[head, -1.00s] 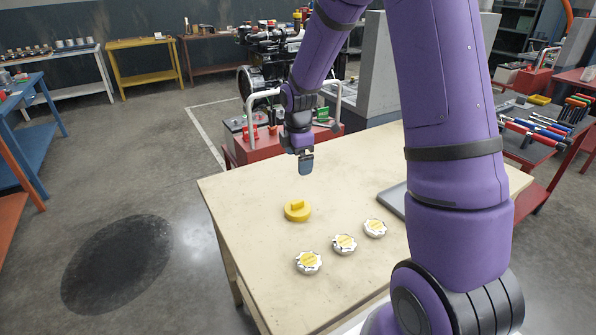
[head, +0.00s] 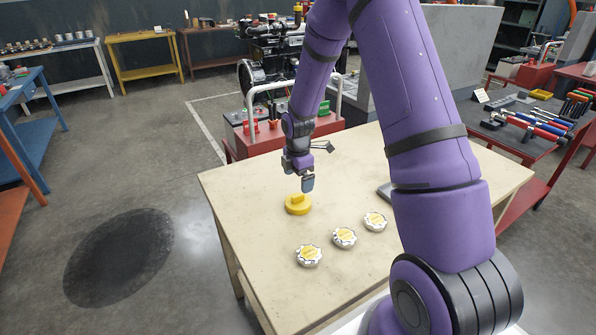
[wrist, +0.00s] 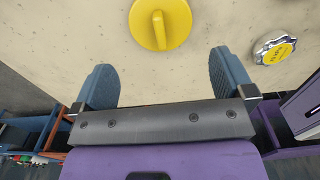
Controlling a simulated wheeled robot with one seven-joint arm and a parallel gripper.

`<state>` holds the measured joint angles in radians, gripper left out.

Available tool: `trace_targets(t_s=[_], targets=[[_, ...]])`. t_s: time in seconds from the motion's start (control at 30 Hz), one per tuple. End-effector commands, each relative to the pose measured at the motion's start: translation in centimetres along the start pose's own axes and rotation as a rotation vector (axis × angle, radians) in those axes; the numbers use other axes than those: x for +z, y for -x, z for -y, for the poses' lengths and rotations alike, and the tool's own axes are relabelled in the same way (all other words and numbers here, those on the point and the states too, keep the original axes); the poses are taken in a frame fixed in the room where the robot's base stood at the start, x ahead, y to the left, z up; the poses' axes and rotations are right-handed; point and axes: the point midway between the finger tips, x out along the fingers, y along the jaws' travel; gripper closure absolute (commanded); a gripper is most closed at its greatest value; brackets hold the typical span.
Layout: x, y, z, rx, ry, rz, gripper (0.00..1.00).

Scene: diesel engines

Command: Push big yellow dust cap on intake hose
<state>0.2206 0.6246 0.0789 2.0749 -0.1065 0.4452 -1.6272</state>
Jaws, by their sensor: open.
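The big yellow dust cap (head: 298,206) lies flat on the light wooden table, its raised grip bar facing up. In the wrist view the yellow cap (wrist: 160,24) shows at the top, ahead of the fingertips and roughly centred between them. My gripper (head: 307,184) is just above and beside the cap in the head view. Its two blue fingers (wrist: 165,80) are wide apart with nothing between them. An engine (head: 275,65) stands behind the table; I cannot pick out the intake hose on it.
Three silver caps with yellow labels (head: 309,255), (head: 344,237) and (head: 375,222) lie in a row on the table (head: 250,245). A grey flat object is partly behind my arm. A tool bench (head: 520,135) stands at right. The table's left part is clear.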

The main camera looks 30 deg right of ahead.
Motion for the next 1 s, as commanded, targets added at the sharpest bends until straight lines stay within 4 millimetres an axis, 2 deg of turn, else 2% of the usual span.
trace_targets(t_s=[0.6, 1.0], targets=[[0.0, -5.2, 0.1, -0.003, 0.000, 0.000, 0.00], [0.0, -6.4, 0.1, -0.001, 0.001, 0.000, 0.00]])
